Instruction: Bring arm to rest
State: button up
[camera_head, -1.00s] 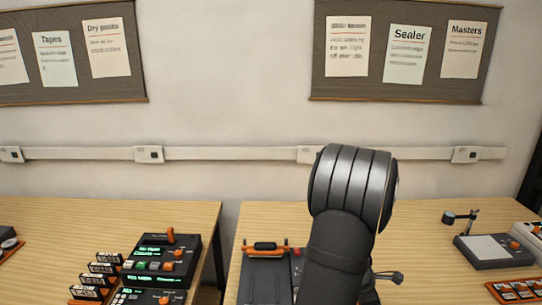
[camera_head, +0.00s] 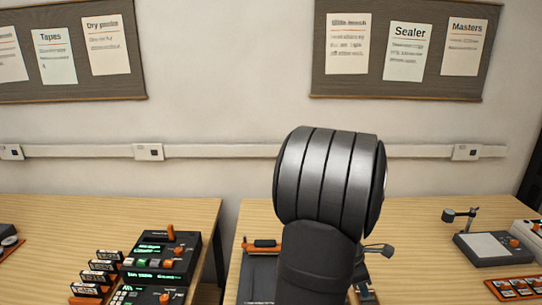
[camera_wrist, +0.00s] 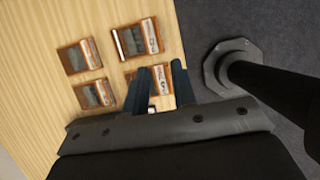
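My arm (camera_head: 330,185) stands up in the lower middle of the head view, in front of the right table. My gripper is hidden in that view. In the wrist view my gripper (camera_wrist: 163,68) shows two dark fingers with a gap between them, and nothing is visibly held. Beyond the fingers, several small orange-edged items (camera_wrist: 138,40) lie on a wooden tabletop (camera_wrist: 105,20). One of them (camera_wrist: 158,100) is partly covered by the fingers.
The right table (camera_head: 420,220) carries an orange-handled device (camera_head: 262,247) partly behind my arm and a grey stand device (camera_head: 490,248). The left table (camera_head: 60,215) holds a dark button console (camera_head: 160,255). A gap separates the tables.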

jog(key=x, duration=1.1)
jog(key=shift+d+f, duration=0.1)
jog(key=shift+f, duration=0.2)
notch_tip(320, 180, up, 4)
jog(key=shift+w+r, duration=0.1)
jog(key=shift+r, duration=0.05)
jog(key=s+d+r, duration=0.5)
jog(key=s+r, duration=0.2)
jog(key=s, duration=0.4)
jog(key=w+a+r, duration=0.1)
jog(key=w+a, duration=0.3)
jog(key=a, duration=0.5)
jog(key=w+a+r, duration=0.1)
jog(key=w+a, duration=0.3)
jog(key=a, duration=0.5)
jog(key=w+a, duration=0.4)
jog(key=a, duration=0.5)
jog(key=shift+w+r, duration=0.15)
jog(key=shift+r, duration=0.25)
